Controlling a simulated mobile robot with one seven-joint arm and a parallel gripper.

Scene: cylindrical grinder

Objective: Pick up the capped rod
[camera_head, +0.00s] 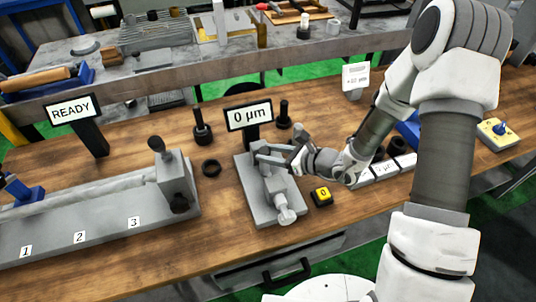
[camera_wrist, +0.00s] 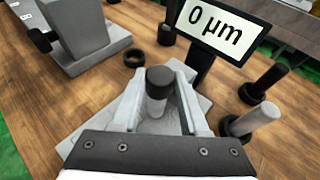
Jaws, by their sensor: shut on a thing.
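The capped rod (camera_wrist: 156,102) is a short grey cylinder with a dark cap on top. In the wrist view it stands between the two pale fingers of my gripper (camera_wrist: 158,98), which is shut on it. A grey base plate lies below, and the rod's lower end is hard to see. In the head view my gripper (camera_head: 268,151) reaches in from the right over the gauge stand (camera_head: 257,208), just in front of the "0 µm" display (camera_head: 249,116). The rod cannot be made out clearly there.
A "READY" sign (camera_head: 72,108) and a long grey machine bed (camera_head: 95,228) are at left. A black ring (camera_head: 211,168) and dark posts (camera_head: 202,132) stand near the gauge. Bare wood lies in front.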

